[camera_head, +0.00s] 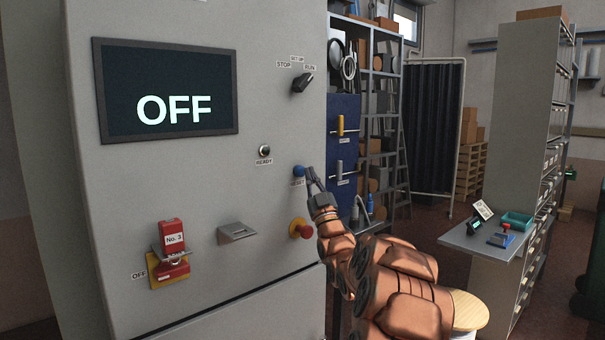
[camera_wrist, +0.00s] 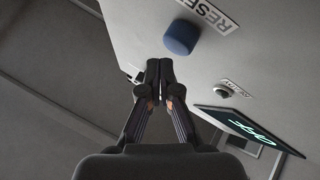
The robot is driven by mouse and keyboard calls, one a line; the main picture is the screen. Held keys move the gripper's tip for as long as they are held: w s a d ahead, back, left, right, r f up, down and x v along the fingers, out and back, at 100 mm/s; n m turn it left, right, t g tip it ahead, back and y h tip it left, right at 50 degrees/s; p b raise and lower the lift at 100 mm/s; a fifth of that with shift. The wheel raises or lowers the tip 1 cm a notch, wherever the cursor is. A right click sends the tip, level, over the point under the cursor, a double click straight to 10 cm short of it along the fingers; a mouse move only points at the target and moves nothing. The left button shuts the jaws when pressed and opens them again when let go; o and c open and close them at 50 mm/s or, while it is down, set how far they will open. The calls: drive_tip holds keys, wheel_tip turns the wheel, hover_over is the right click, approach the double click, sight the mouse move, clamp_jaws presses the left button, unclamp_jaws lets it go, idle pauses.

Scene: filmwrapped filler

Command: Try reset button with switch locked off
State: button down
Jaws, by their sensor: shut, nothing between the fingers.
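The blue reset button (camera_head: 299,171) is on the right part of the grey machine panel, above a label. In the wrist view the blue button (camera_wrist: 181,37) stands just beyond my fingertips, beside the RESET label. My gripper (camera_head: 309,172) is shut and empty, its tips close to the button's right side; in the wrist view a small gap shows between the tips (camera_wrist: 160,62) and the button. The switch (camera_head: 172,268) at lower left has a yellow plate, a red handle and an OFF label. A red tag (camera_head: 173,238) marked "No. 3" hangs on it. The screen (camera_head: 168,92) reads OFF.
A red emergency button (camera_head: 301,229) sits below the reset button. The selector knob (camera_head: 302,82) and READY lamp (camera_head: 265,151) are above. A small metal ledge (camera_head: 237,232) juts out beside the switch. A side table (camera_head: 480,238) stands at right.

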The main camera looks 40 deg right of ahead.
drive_tip(key=shift+w+f+b, duration=0.1)
drive_tip(key=shift+w+b, duration=0.25)
drive_tip(key=shift+b, duration=0.15)
idle(0.5)
drive_tip(key=shift+w, duration=0.95)
idle(1.1)
drive_tip(key=shift+s+b, duration=0.1)
drive_tip(key=shift+b, duration=0.2)
drive_tip(key=shift+s+b, duration=0.85)
drive_tip(key=shift+s, duration=0.35)
drive_tip(key=s+b, duration=0.3)
drive_tip(key=s, duration=0.2)
